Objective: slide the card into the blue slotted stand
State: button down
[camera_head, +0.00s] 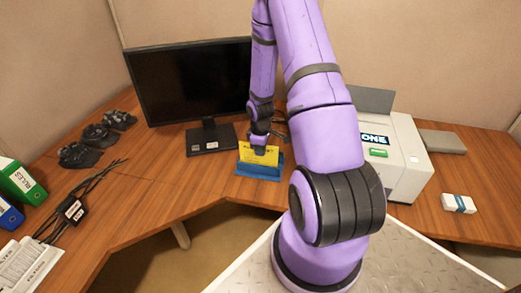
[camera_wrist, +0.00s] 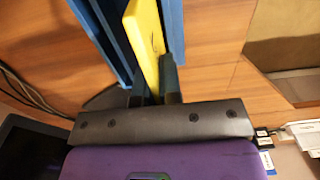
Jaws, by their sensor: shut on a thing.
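The yellow card (camera_head: 246,152) is upright at the blue slotted stand (camera_head: 258,171) on the desk, in front of the monitor. My gripper (camera_head: 260,150) is shut on the card's upper part from above. In the wrist view the card (camera_wrist: 146,38) runs between blue strips of the stand (camera_wrist: 173,28), lined up along them. My fingertips (camera_wrist: 155,88) pinch its near end. In the head view the card's lower edge is hidden by the stand's front; how deep it sits, or whether it touches the bottom, I cannot tell.
A black monitor (camera_head: 188,80) stands close behind the stand. A grey-white machine (camera_head: 402,165) is to the right, with a small white-and-blue pack (camera_head: 459,203) beyond.

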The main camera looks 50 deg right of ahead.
jog(key=shift+f, duration=1.25)
dwell(0.7)
jog(key=c, duration=0.8)
grip_release()
jog(key=shift+r, duration=3.5)
